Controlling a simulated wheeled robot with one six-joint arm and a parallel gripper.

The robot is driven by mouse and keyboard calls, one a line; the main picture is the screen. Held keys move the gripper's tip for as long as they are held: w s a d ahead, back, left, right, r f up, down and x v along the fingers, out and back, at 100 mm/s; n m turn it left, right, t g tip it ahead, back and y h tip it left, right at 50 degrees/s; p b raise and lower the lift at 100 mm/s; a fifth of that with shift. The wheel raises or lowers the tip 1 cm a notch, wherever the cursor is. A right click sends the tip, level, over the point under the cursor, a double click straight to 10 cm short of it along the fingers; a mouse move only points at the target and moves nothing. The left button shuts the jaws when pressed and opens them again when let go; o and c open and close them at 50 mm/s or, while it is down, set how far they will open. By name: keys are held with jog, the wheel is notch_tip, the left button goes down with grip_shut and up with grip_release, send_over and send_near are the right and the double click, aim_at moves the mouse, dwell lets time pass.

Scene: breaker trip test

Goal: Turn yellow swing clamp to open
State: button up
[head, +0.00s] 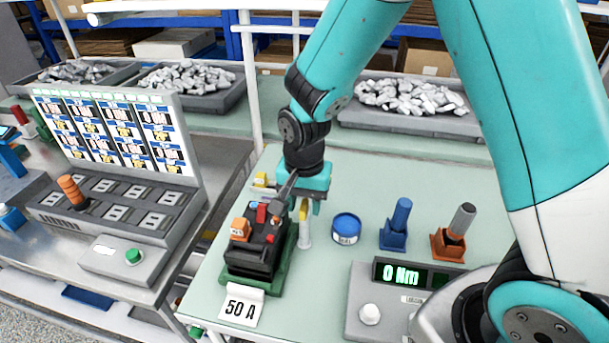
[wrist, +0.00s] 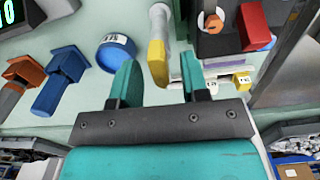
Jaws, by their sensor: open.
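The yellow swing clamp (head: 304,212) stands at the right side of the black breaker in its green fixture (head: 240,282), its yellow end above a pale post. In the wrist view the clamp's yellow part (wrist: 157,63) lies between my two teal fingers, with a visible gap on each side. My gripper (wrist: 159,68) is open and holds nothing. In the head view my gripper (head: 311,197) is just above the clamp, and its far finger is hidden. The black breaker (head: 258,252) carries a red part and an orange part.
A blue-lidded round container (head: 346,229), a blue tool in a holder (head: 397,225) and a grey-and-orange one (head: 455,235) stand to the right. A torque display (head: 400,275) reads 0 Nm. A "50 A" card (head: 241,306) is in front. A labelled panel (head: 115,130) stands left.

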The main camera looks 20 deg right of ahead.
aim_at(304, 204)
notch_tip(304, 204, up, 17)
jog(key=b, duration=0.1)
dwell(0.5)
jog(key=s+a+n+y, duration=0.2)
jog(key=s+n, duration=0.5)
jog(key=s, duration=0.2)
jog(key=s+a+n+y, duration=0.2)
jog(key=s+n, duration=0.5)
jog(key=s, duration=0.2)
jog(key=shift+s+a+r, duration=0.15)
